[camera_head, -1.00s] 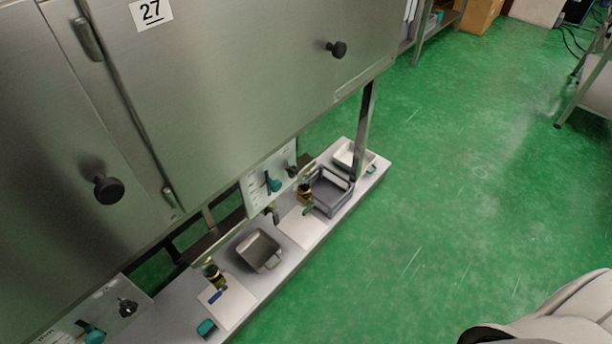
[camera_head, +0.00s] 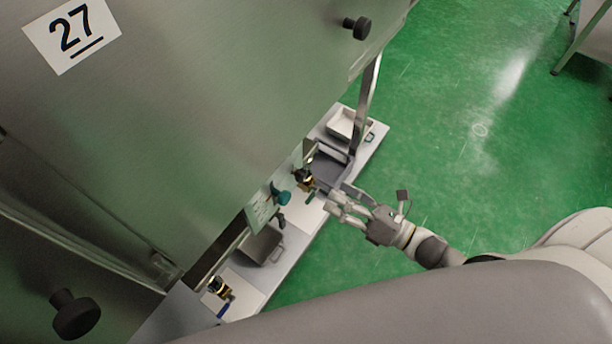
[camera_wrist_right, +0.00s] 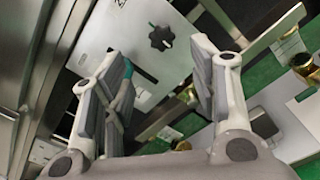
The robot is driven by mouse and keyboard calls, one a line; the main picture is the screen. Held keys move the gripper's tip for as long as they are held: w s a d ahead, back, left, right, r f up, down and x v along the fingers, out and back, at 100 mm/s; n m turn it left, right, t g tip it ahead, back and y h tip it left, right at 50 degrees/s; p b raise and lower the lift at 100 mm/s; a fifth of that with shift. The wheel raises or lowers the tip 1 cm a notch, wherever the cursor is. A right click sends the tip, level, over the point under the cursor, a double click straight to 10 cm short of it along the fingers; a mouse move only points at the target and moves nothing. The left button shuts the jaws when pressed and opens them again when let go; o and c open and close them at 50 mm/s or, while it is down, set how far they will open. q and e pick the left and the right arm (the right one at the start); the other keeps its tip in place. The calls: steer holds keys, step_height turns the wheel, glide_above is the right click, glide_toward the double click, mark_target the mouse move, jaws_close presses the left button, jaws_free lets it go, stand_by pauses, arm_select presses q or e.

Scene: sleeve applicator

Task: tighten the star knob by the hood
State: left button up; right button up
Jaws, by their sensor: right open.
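The dark star knob (camera_head: 302,176) sits on the pale panel (camera_head: 260,211) under the steel hood (camera_head: 215,100). In the right wrist view the black, lobed star knob (camera_wrist_right: 161,38) shows fully on its light panel, between and beyond the fingertips. My right gripper (camera_head: 336,204) is in front of the panel, to the right of and below the knob; it also shows in the right wrist view (camera_wrist_right: 162,62). Its fingers are apart and empty. The knob stands clear of them. My left gripper is not in view.
A teal lever (camera_head: 280,196) is beside the knob; in the wrist view it is partly behind the left finger. A grey bin (camera_head: 328,166), a white tray (camera_head: 343,124) and a metal pan (camera_head: 262,246) stand on the low shelf. Green floor (camera_head: 470,150) lies open to the right.

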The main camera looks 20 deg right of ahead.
mark_target(304, 176)
steer(key=p+x, duration=0.1)
steer(key=x, duration=0.7)
steer(key=shift+w+a, duration=0.1)
steer(key=shift+w, duration=0.25)
steer(key=shift+w+a, duration=0.25)
steer(key=shift+w, duration=0.05)
steer(key=shift+w+a, duration=0.3)
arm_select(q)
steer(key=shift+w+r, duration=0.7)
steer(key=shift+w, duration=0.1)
arm_select(e)
steer(key=shift+f, duration=0.1)
steer(key=c, duration=1)
steer(key=shift+m, duration=0.3)
